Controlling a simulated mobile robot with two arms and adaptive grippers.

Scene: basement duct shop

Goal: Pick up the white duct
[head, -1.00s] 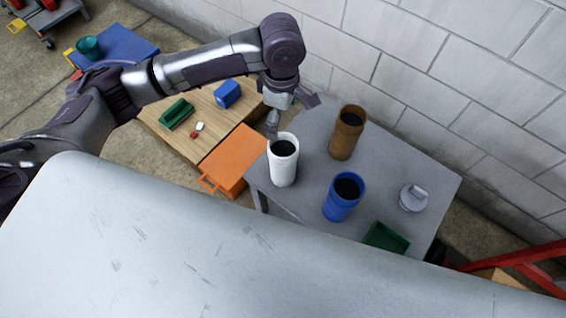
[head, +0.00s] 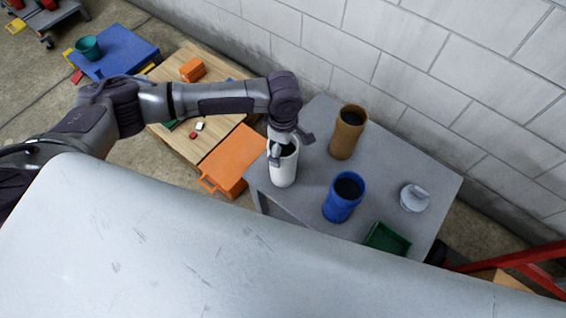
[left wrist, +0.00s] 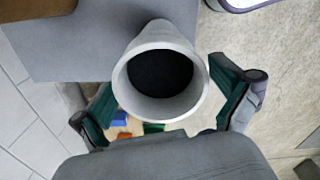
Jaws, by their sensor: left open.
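The white duct (head: 284,172) stands upright at the left end of the grey table (head: 309,212) in the head view. It is a tall open cylinder with a dark inside. My left gripper (head: 287,147) is over its top, coming from above, and hides part of the rim. In the left wrist view the duct's round mouth (left wrist: 160,52) lies between the two open green-padded fingers of my left gripper (left wrist: 170,100). A gap shows between the duct and each finger. My right gripper is not in view.
A blue duct (head: 342,203), a brown duct (head: 347,133), a grey lidded piece (head: 414,198) and a green tray (head: 386,239) share the table. An orange case (head: 233,158) and a wooden pallet (head: 185,147) lie lower, to the left. A block wall (head: 440,70) rises behind.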

